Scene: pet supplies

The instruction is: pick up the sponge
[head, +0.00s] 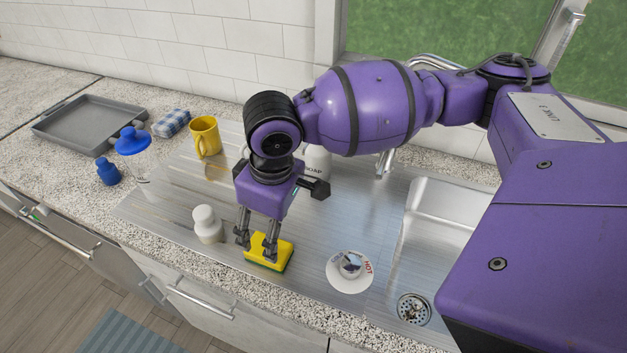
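The sponge (283,257) is yellow with a green underside and lies on the metal drainboard near the counter's front edge. My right gripper (256,247) points down at it with its fingers apart. One finger shows by the sponge's left end and the other overlaps the sponge's middle in the view. The fingers hide part of the sponge, and I cannot tell whether they touch it. My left gripper is not in view.

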